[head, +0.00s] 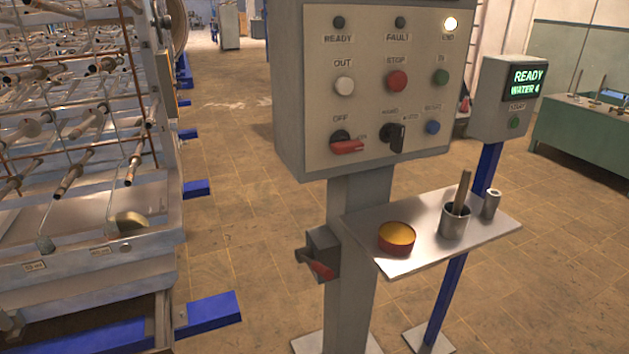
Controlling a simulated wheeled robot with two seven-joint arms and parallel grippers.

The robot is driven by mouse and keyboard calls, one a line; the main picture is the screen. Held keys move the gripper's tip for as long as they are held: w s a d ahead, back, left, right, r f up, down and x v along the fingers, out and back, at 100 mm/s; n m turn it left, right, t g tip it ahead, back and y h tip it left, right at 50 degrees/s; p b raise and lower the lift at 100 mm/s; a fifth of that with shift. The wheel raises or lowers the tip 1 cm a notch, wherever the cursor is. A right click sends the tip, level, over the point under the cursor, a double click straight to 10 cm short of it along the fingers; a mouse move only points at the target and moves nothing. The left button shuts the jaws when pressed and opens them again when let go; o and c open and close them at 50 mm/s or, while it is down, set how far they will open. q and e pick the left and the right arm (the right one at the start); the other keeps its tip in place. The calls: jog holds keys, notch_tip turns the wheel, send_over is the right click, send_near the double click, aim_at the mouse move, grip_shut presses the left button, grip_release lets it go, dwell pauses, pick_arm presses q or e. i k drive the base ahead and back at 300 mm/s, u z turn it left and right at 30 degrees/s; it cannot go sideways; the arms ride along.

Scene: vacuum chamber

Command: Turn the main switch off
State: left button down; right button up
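A grey control panel (375,80) stands on a post in the middle of the head view. At its lower left is a red-handled rotary switch (347,147) on a black base, with OFF marked above it and a small label, apparently ON, at its right. Its red handle points right, toward that label. A grey box (322,252) with a red lever (320,269) sits lower on the post; the lever slants down to the right. I cannot read any label naming either as the main switch. Neither of my grippers is in view.
A black selector (397,137) and several buttons share the panel; the top right lamp (450,23) is lit. A shelf (408,262) below holds an orange tin (397,238) and metal cups. A rack carriage (90,230) stands left. Floor between is clear.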

aim_at(341, 143)
jog(key=k, duration=1.2)
jog(key=u, duration=0.65)
jog(key=i, duration=1.1)
jog(key=z, duration=0.65)
